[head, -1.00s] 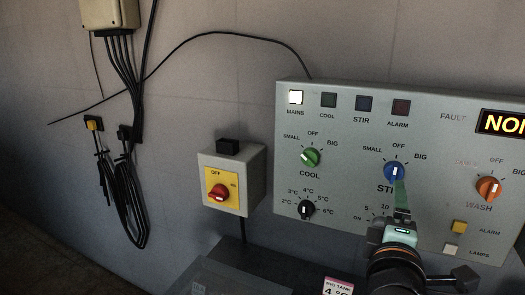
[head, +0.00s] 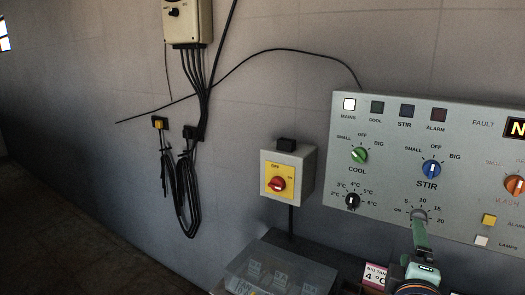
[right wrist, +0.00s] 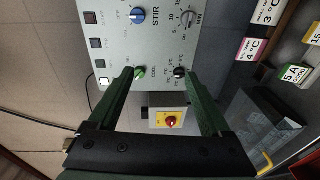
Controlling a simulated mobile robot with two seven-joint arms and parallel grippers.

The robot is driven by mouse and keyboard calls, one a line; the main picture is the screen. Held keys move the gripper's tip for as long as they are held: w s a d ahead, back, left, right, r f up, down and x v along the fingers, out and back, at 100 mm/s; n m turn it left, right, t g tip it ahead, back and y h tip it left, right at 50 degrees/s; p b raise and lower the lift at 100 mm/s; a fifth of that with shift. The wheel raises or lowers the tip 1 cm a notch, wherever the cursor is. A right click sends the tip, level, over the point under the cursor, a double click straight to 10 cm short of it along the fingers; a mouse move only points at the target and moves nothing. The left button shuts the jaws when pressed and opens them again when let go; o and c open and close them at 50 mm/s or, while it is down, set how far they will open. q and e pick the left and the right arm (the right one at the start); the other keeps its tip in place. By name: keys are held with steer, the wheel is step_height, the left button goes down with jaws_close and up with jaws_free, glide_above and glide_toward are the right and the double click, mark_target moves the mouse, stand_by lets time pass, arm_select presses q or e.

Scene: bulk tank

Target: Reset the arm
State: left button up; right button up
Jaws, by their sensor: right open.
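My right gripper (head: 420,225) shows at the lower right of the head view, in front of the lower part of the grey control panel (head: 385,130). In the right wrist view its two green fingers (right wrist: 166,85) stand wide apart with nothing between them. The panel lies beyond the fingertips, apart from them as far as I can tell. The blue STIR knob (head: 431,169) is uncovered. The green COOL knob (head: 359,155) and the black temperature knob (head: 352,201) are to its left. The MAINS lamp (head: 349,104) is lit white. My left gripper is not in view.
A box with a red switch on a yellow plate (head: 277,184) is left of the panel. A clear bin (head: 280,268) stands below it. Black cables (head: 180,190) hang on the wall under a beige box (head: 188,22). The floor at left is clear.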

steer(key=s+a+f+m+g+y+p, duration=0.1)
steer(key=a+f+g+y, duration=0.2)
steer(key=f, duration=0.9)
steer(key=s+a+f+m+y+p, duration=0.1)
steer(key=a+f+y, duration=0.3)
steer(key=f, duration=0.7)
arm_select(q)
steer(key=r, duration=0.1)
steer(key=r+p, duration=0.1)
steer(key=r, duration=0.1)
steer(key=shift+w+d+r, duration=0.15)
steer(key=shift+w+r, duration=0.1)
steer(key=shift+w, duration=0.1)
arm_select(e)
steer(key=s+a+f+m+g+y, duration=0.2)
steer(key=s+f+m, duration=0.6)
steer(key=s+f, duration=0.8)
steer(key=shift+g+y, duration=0.4)
steer(key=shift+g, duration=0.1)
